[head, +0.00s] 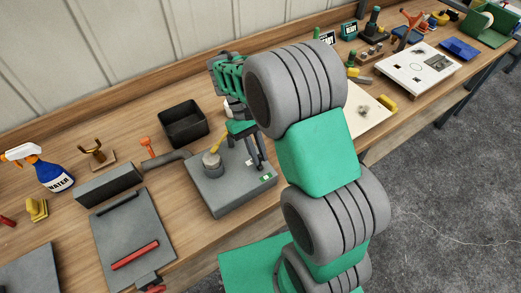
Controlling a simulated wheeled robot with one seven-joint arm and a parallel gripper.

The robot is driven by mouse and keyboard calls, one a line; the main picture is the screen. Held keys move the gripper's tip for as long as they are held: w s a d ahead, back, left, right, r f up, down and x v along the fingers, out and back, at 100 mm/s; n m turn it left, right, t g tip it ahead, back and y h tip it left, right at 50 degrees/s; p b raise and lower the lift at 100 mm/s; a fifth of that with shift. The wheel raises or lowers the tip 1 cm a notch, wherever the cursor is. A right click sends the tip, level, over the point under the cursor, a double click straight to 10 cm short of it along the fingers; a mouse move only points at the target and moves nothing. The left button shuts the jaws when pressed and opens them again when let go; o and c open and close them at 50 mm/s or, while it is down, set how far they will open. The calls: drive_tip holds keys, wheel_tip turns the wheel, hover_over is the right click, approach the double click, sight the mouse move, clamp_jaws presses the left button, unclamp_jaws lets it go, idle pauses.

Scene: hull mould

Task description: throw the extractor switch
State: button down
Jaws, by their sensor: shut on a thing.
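A flat grey box (222,195) stands near the bench's front edge, with a small green-and-white label (266,177) at its right front corner. My gripper (258,163) points down over the right part of its top, its dark fingers reaching the surface beside a small white mark. The jaws are shut on what seems to be the extractor switch, which is too small and too covered by the fingers to make out. A round grey pot-like piece (212,163) stands on the box's left part, with a yellow handle-like piece (217,142) rising from it.
A black open bin (183,124) stands behind the box. A grey block (108,186), a dark plate with a red bar (133,254) and a blue-and-white spray bottle (52,176) are to the left. A white board (422,70) and several tools lie right. My arm hides the bench's middle.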

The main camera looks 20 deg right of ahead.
drive_tip(key=shift+w+a+g, duration=0.1)
drive_tip(key=shift+w+g, duration=0.2)
drive_tip(key=shift+g, duration=0.3)
drive_tip(key=shift+w, duration=0.1)
drive_tip(key=c, duration=1.4)
unclamp_jaws()
